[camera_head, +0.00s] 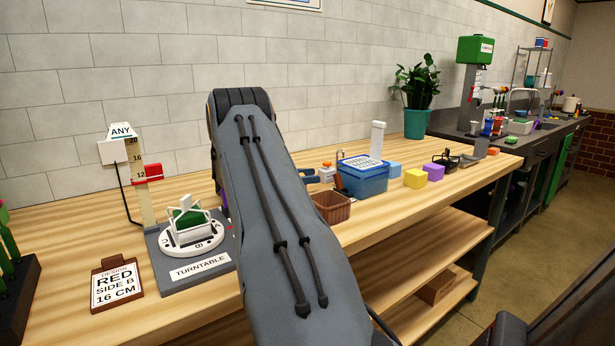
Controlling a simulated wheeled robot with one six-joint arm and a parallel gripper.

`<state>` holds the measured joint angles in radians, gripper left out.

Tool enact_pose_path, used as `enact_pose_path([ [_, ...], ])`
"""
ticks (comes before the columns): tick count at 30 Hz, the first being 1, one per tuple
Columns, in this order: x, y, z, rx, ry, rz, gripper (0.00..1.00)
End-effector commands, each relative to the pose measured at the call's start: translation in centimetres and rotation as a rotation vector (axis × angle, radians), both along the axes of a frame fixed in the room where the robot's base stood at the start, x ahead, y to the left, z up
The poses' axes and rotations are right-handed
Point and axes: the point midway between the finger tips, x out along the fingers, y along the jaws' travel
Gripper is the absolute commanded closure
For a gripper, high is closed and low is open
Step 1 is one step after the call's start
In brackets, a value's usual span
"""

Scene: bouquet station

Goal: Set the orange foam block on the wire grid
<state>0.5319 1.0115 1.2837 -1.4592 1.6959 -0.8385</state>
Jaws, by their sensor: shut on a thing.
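My gripper is hidden behind my grey arm, which fills the middle of the head view. What my gripper holds is not visible.
A brown basket (331,207) stands in front of the bin. A potted plant (416,122) stands behind.

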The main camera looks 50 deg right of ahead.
Motion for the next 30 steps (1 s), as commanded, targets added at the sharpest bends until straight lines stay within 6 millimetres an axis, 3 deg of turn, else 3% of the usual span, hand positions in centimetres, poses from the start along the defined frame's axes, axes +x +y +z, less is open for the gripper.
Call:
enact_pose_path([
  [7,0.0,0.0,-0.2,0.000,0.000,0.000,0.76],
  [8,0.0,0.0,-0.2,0.000,0.000,0.000,0.54],
  [11,0.0,0.0,-0.2,0.000,0.000,0.000,0.37],
  [22,0.0,0.0,0.2,-0.001,-0.001,0.000,0.37],
  [30,3.0,3.3,0.0,-0.001,-0.001,0.002,0.37],
])
